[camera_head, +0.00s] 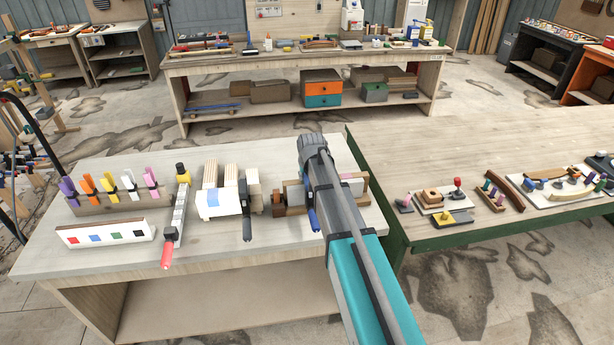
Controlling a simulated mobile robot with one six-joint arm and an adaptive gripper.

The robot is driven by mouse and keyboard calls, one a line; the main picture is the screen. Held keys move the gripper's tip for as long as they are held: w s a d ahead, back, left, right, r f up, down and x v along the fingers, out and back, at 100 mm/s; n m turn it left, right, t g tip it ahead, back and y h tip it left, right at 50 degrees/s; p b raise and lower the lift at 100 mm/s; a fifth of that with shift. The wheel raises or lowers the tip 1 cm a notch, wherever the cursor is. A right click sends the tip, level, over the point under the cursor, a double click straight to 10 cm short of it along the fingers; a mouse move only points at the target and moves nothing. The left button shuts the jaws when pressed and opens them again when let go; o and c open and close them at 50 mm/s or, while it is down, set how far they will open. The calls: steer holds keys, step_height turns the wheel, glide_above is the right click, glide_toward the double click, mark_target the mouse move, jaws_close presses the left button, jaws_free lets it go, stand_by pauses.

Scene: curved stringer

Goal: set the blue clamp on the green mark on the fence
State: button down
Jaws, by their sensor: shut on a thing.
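My gripper (312,150) shows only as its dark grey end above the near bench, beyond my arm. Its fingers are hidden. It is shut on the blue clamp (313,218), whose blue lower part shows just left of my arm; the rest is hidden. The fence (105,241) is a pale board with a wood top at the bench's front left. Its face has red, blue, green and black marks. The green mark (115,236) is third from the left. The clamp is well to the right of it.
A rack of coloured clips (110,200) stands behind the fence. A red-handled bar clamp (176,222) lies just right of it. Pale blocks (219,202) with a black-handled clamp (246,212) are further right. Bare bench top lies in front. A green-edged table (480,145) is at the right.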

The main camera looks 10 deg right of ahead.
steer(key=shift+c, duration=1.4)
jaws_free()
steer(key=shift+r, duration=0.15)
step_height(320, 180, up, 10)
steer(key=p, duration=0.9)
steer(key=shift+f+p, duration=0.25)
steer(key=shift+p, duration=0.15)
steer(key=s+f+g+b, duration=0.1)
steer(key=s+f+b, duration=0.3)
steer(key=s, duration=0.5)
steer(key=s+f+g+b, duration=0.2)
steer(key=s+f+b, duration=0.2)
steer(key=s, duration=0.6)
steer(key=s+f+g+b, duration=0.1)
steer(key=s+f+b, duration=0.3)
steer(key=s, duration=0.6)
steer(key=shift+f, duration=0.65)
